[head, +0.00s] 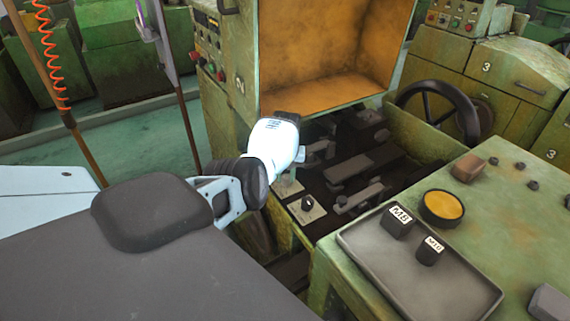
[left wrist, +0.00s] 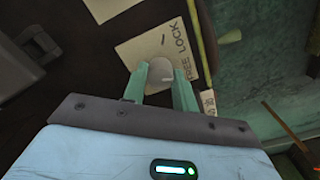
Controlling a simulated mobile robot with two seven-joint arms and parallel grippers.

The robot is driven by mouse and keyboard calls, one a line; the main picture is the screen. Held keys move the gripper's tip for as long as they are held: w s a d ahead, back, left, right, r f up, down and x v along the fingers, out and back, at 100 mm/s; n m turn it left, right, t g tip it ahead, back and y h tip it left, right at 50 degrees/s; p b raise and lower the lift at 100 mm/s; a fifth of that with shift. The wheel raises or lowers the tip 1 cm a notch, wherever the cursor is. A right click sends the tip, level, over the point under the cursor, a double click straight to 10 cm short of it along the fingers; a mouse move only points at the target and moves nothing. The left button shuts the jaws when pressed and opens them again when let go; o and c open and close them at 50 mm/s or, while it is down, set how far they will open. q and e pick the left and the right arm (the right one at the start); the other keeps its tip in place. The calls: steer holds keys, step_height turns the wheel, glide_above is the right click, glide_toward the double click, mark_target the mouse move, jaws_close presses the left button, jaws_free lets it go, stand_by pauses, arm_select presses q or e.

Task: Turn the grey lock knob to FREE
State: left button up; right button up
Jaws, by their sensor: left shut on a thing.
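The grey lock knob (left wrist: 160,72) sits between the two green fingers of my left gripper (left wrist: 160,84) in the left wrist view, and the gripper is shut on it. The pale plate (left wrist: 140,52) beside the knob carries the words FREE and LOCK. In the head view my left gripper's white body (head: 275,141) is over the machine's dark bed, above the pale lock plate (head: 289,187). It hides the knob and its own fingertips there. My right gripper is not in view.
A black knob on a second pale plate (head: 318,213) is close by. An open orange-lined guard (head: 330,45) rises behind. A grey tray (head: 455,285) with M8 and M10 blocks lies at right, near a black handwheel (head: 470,118).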

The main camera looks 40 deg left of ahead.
arm_select(q)
steer(key=m, duration=0.4)
steer(key=shift+m, duration=1.7)
steer(key=o, duration=1)
